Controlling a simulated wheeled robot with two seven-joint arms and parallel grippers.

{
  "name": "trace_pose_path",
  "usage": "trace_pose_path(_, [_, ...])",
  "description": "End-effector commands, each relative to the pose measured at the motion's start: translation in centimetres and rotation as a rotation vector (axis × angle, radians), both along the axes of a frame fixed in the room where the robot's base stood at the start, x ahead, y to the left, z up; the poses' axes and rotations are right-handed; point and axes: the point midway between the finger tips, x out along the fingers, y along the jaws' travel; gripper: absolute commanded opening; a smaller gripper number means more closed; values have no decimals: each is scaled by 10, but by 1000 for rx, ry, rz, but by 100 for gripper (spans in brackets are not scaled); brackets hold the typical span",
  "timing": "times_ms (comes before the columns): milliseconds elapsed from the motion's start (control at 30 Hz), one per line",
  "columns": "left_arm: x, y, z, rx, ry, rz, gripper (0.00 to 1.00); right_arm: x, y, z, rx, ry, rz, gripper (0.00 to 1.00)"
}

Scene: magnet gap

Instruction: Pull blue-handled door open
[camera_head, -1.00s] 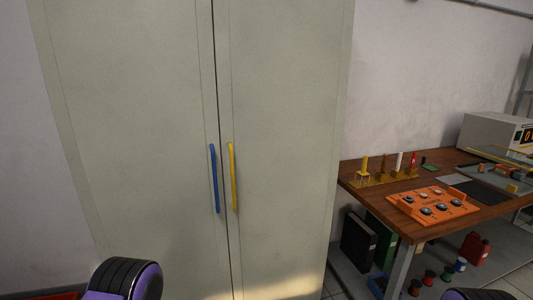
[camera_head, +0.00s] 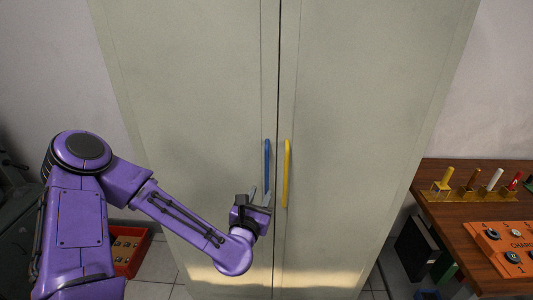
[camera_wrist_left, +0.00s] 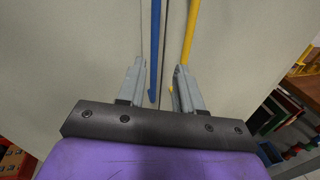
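A tall pale grey-green cabinet has two doors that meet at a narrow dark seam. The left door (camera_head: 190,100) bears the vertical blue handle (camera_head: 267,158), and the right door (camera_head: 360,110) bears the yellow handle (camera_head: 287,172). Both doors look shut. My left gripper (camera_head: 259,193) is open at the lower part of the blue handle. In the left wrist view, the blue handle (camera_wrist_left: 154,50) lies between the two fingers (camera_wrist_left: 158,82), with a gap on each side. Whether the fingertips reach around it is unclear. My right gripper is not in view.
A wooden workbench (camera_head: 450,210) with an orange panel (camera_head: 505,245) and a yellow rack stands to the right of the cabinet. A red bin (camera_head: 128,250) sits on the floor at left. The space before the doors is otherwise clear.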

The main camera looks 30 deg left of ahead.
Motion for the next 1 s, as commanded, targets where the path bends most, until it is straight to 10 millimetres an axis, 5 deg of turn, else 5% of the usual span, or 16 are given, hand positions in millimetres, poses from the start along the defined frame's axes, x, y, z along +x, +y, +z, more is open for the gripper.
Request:
trace_pose_path(100, [7, 10, 24, -104, -91, 32, 35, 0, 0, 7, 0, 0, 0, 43])
trace_pose_path(600, [93, 43, 22, -102, -87, 33, 35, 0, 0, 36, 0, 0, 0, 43])
trace_pose_path(933, [100, 45, 20, -105, -86, 32, 35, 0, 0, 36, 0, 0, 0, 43])
trace_pose_path(1000, [100, 45, 20, -105, -86, 32, 16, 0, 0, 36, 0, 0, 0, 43])
